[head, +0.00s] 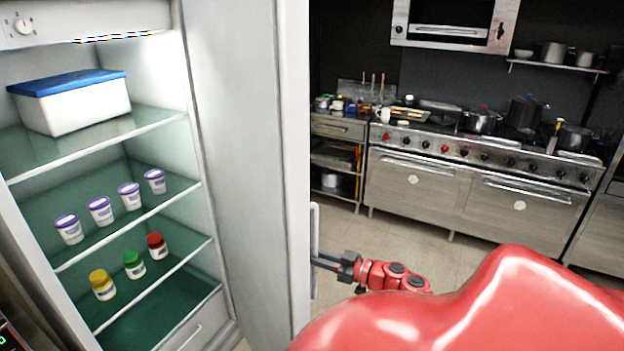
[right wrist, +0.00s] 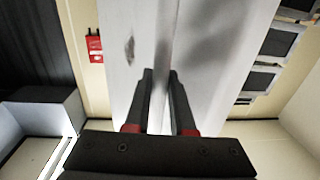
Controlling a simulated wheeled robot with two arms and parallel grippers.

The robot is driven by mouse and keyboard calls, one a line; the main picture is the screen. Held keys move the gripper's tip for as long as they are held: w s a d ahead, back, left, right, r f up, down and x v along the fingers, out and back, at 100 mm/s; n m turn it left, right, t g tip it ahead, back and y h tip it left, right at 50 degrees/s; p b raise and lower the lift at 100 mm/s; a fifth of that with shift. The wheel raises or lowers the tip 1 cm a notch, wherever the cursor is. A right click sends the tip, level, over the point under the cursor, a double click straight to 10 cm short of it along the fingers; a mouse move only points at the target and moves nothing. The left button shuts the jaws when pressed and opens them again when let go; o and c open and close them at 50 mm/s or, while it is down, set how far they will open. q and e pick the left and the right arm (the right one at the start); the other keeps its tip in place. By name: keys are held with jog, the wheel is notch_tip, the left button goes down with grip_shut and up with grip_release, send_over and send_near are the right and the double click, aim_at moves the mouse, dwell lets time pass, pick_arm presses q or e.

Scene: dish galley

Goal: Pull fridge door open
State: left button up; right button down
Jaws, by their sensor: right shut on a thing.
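The fridge (head: 195,150) is on the left in the head view, with its white door (head: 250,150) swung open and the shelves exposed. A vertical bar handle (head: 314,225) is on the door's outer side near its free edge. My right gripper (head: 320,261) is at the handle's lower part and shut on it. In the right wrist view, the two dark fingers (right wrist: 161,74) stand on either side of the pale handle bar (right wrist: 164,50), with the door face (right wrist: 215,50) behind. My left gripper is out of view.
Inside the fridge are a blue-lidded box (head: 75,103), several purple-lidded cups (head: 100,211) and three jars (head: 133,264) with yellow, green and red lids. A stove range (head: 470,185) stands along the back wall. Clear floor (head: 345,235) lies between door and range.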

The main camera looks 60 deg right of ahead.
jog(key=shift+w+r, duration=0.1)
jog(key=shift+r, duration=0.35)
jog(key=c, duration=1.1)
grip_release()
jog(key=o, duration=0.3)
jog(key=shift+a, duration=0.2)
jog(key=shift+o, duration=0.2)
jog(key=shift+f, duration=0.15)
jog(key=shift+d, duration=0.1)
jog(key=s+b, duration=0.5)
jog(key=s, duration=1.2)
jog(key=shift+s+d, duration=0.3)
jog(key=shift+d, duration=0.05)
